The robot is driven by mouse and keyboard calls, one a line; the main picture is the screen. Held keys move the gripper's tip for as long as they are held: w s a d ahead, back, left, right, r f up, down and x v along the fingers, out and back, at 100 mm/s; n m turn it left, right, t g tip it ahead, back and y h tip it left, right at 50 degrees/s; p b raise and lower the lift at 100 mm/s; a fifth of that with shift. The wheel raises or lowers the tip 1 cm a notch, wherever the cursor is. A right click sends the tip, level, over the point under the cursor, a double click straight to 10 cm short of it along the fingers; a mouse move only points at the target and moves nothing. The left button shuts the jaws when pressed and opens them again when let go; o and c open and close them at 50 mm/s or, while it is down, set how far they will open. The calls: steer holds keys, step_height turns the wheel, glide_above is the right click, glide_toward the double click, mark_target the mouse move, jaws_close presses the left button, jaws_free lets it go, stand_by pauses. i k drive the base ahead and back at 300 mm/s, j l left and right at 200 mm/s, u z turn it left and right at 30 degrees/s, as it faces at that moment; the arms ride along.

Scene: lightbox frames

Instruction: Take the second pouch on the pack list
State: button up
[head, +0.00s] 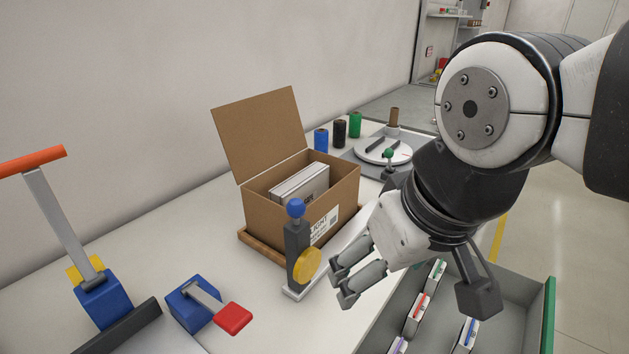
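My gripper (341,281) hangs over the front edge of the table, right of the cardboard box. Its fingers stand apart with nothing seen between them. Below and right of it is a grey drawer or bin (515,300) with a green end. Several thin white packs stand in it, likely the pouches: one with a green mark (436,273), one red (417,312), one blue (466,335) and one purple (398,346). My arm may hide others. No readable pack list shows.
An open cardboard box (262,217) holding white flat items sits on a wooden tray. A dark stand with blue knob and yellow disc (308,266) is close left of my gripper. Lever tools (190,306) stand front left. Coloured rolls (340,133) and a round plate are behind.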

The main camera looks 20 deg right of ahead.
mark_target(434, 280)
steer(key=k+z, duration=0.1)
steer(key=z, duration=0.85)
